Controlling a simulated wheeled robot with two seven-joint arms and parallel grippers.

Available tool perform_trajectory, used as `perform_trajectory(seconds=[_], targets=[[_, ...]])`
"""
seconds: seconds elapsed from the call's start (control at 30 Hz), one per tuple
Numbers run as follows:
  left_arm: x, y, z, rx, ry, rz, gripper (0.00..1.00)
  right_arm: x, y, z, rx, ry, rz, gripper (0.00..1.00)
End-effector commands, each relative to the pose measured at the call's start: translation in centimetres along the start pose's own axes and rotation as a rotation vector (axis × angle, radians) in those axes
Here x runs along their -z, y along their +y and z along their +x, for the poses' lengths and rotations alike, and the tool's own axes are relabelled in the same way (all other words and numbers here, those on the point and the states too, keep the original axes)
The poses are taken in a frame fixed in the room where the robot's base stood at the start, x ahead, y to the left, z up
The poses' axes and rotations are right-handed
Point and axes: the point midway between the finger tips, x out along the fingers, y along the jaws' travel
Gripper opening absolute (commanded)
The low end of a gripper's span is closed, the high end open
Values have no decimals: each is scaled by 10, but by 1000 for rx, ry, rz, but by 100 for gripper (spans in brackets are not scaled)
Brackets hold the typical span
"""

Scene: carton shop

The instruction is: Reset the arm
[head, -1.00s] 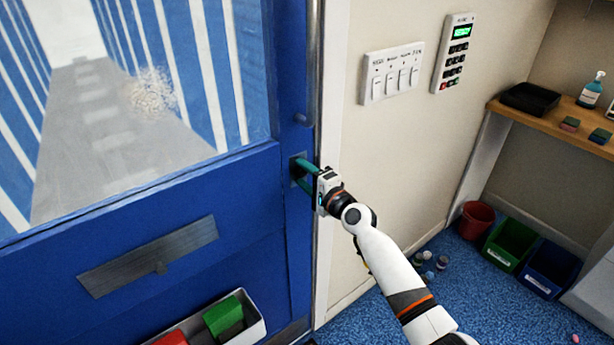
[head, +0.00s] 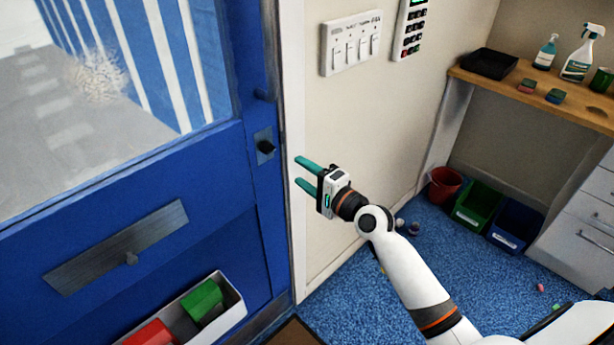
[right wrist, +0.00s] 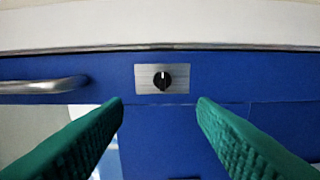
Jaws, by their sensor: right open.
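My right gripper (head: 306,174) is open and empty, with its teal fingers pointing left, in front of the white door frame. The blue door (head: 130,200) stands at the left of the head view. Its black turn knob (head: 266,147) sits on a metal plate, left of and apart from my fingertips. In the right wrist view the knob (right wrist: 162,79) shows ahead, between and beyond the two fingers (right wrist: 160,110), with its white mark upright. My left gripper is not in view.
A white bin (head: 232,307) with green and red blocks hangs on the door. A switch panel (head: 350,43) and a keypad (head: 409,28) are on the wall. A wooden shelf (head: 520,100) with bottles, a red bucket (head: 444,184) and bins stand right. Blue floor is partly clear.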

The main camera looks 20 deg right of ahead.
Motion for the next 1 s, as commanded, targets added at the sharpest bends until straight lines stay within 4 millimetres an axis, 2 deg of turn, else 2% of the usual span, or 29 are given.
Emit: perform_trajectory(seconds=[0.5, 0.6, 0.67, 0.77, 0.87, 0.9, 0.97, 1.0], targets=[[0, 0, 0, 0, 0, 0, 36, 0, 0, -3, 0, 0, -1, 52], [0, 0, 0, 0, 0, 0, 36, -2, -12, -3, 24, -8, -13, 52], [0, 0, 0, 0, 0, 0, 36, -4, -33, -3, 63, -21, -39, 52], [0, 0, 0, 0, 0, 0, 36, -9, -89, -8, 173, -48, -114, 52], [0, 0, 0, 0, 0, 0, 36, -11, -163, -24, 323, -61, -225, 52], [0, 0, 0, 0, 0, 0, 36, -9, -193, -33, 386, -57, -272, 52], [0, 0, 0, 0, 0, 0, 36, -6, -236, -49, 478, -42, -346, 52], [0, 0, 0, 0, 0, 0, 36, -3, -264, -62, 539, -27, -395, 52]])
